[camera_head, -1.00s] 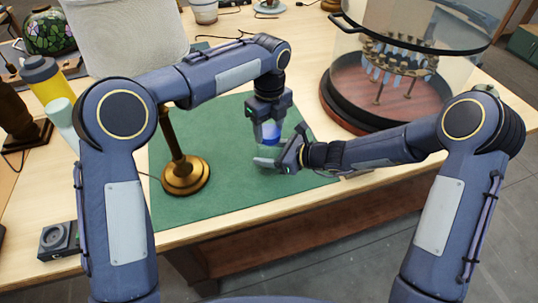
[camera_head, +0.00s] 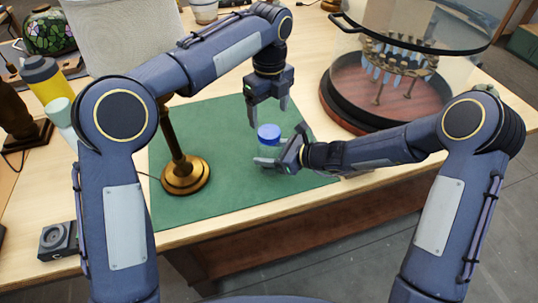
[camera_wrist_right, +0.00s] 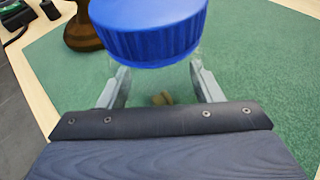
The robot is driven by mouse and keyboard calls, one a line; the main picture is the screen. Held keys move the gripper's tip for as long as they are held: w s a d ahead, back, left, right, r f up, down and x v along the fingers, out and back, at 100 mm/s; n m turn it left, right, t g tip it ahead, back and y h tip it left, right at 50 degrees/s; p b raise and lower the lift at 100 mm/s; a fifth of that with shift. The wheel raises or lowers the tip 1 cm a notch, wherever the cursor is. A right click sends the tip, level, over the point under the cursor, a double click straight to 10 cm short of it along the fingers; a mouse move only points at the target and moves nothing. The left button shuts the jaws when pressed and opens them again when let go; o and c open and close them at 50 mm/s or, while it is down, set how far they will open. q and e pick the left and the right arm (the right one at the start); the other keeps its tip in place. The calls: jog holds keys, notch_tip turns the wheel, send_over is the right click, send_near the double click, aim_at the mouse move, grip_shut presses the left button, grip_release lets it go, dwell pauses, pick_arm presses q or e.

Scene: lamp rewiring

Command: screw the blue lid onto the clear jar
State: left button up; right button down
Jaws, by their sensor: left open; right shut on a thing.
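The clear jar (camera_head: 267,153) stands on the green mat (camera_head: 225,188), with the blue lid (camera_head: 269,132) on its mouth. In the right wrist view the ribbed blue lid (camera_wrist_right: 150,28) covers the top of the jar (camera_wrist_right: 150,78), and it looks level. I cannot tell how tightly it sits. My right gripper (camera_head: 277,162) is shut on the jar from the side, with one finger on each side below the lid, as the right wrist view (camera_wrist_right: 155,85) shows. My left gripper (camera_head: 267,112) is open and empty, pointing down above the lid and apart from it.
A brass lamp stand (camera_head: 186,174) with a pale shade (camera_head: 125,35) stands left of the jar. A glass-covered chandelier display (camera_head: 385,85) stands at the right back. A yellow bottle (camera_head: 50,85) is at the far left.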

pick_arm(q)
notch_tip(320, 180, up, 6)
jog(key=shift+f, duration=0.1)
pick_arm(e)
jog(key=shift+c, duration=1.6)
grip_release()
pick_arm(q)
jog(key=shift+f, duration=0.2)
pick_arm(e)
jog(key=v, duration=0.8)
